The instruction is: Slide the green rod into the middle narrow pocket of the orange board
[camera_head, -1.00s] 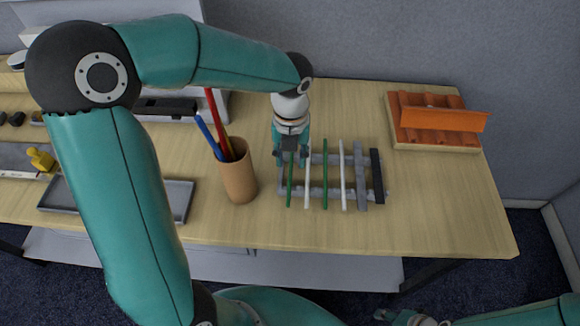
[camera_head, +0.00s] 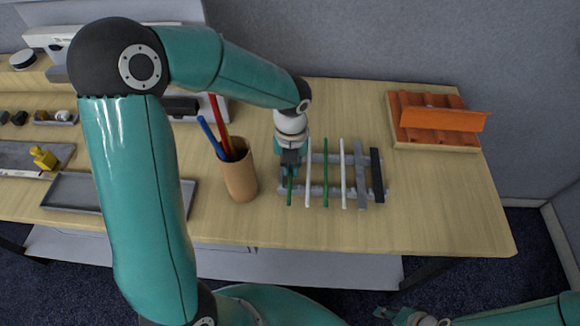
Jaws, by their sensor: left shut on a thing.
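My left gripper (camera_head: 289,172) is shut on a green rod (camera_head: 289,190) at the left end of a grey rack (camera_head: 333,193). The rod's near part shows below the fingers; its far part is hidden by the gripper. It still lies at the rack, and I cannot tell if it is lifted. A second green rod (camera_head: 325,175) lies in the rack between two white rods. The orange board (camera_head: 412,134) sits on a pale base at the back right, with grooves and an orange panel across it. My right gripper (camera_head: 385,313) is partly in view at the bottom edge.
A brown cup (camera_head: 239,180) with red and blue sticks stands left of the rack. A grey bar and a black bar (camera_head: 376,172) lie at the rack's right end. A grey tray (camera_head: 62,208) lies at left. The table right of the rack is clear.

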